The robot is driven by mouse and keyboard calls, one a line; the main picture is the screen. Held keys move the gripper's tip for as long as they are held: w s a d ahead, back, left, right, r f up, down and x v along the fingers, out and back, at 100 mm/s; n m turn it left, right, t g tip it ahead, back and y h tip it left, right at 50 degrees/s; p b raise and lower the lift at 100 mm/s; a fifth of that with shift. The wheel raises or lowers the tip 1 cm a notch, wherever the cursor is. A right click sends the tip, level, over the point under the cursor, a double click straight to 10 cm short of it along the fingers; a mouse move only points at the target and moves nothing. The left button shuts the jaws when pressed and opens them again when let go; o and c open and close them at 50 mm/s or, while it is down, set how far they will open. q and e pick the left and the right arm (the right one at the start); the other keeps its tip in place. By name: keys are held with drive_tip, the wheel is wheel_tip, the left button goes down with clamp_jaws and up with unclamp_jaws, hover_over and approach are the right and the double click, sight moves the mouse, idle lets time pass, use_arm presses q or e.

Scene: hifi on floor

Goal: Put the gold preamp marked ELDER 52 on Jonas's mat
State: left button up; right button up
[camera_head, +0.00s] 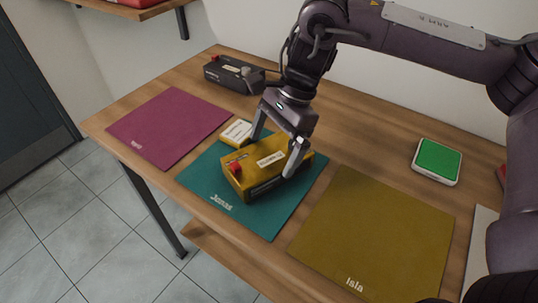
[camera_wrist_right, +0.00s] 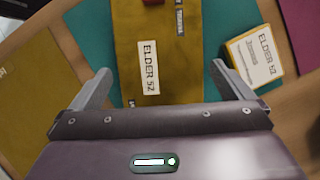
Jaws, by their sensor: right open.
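The gold preamp (camera_head: 238,172), with a red knob at its left end, rests on the teal mat marked Jonas (camera_head: 282,222). In the right wrist view the preamp (camera_wrist_right: 185,82) has a white label reading ELDER 52. My right gripper (camera_head: 273,155) is open, its fingers spread on either side of the preamp and low over it. In the right wrist view both fingers of the gripper (camera_wrist_right: 160,72) stand apart from the preamp's sides. My left gripper is not in view.
A small yellow and white box (camera_head: 237,132), also labelled ELDER 52 (camera_wrist_right: 252,60), stands behind the preamp at the mat's back edge. A magenta mat (camera_head: 168,125) lies left, Isla's mustard mat (camera_head: 375,235) right. A dark device (camera_head: 232,73) and green-topped box (camera_head: 437,160) stand farther off.

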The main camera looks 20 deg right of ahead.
drive_tip(key=s+p+v, duration=0.1)
drive_tip(key=p+v, duration=0.1)
drive_tip(key=v, duration=0.7)
drive_tip(key=shift+w, duration=0.5)
drive_tip(key=shift+f, duration=0.1)
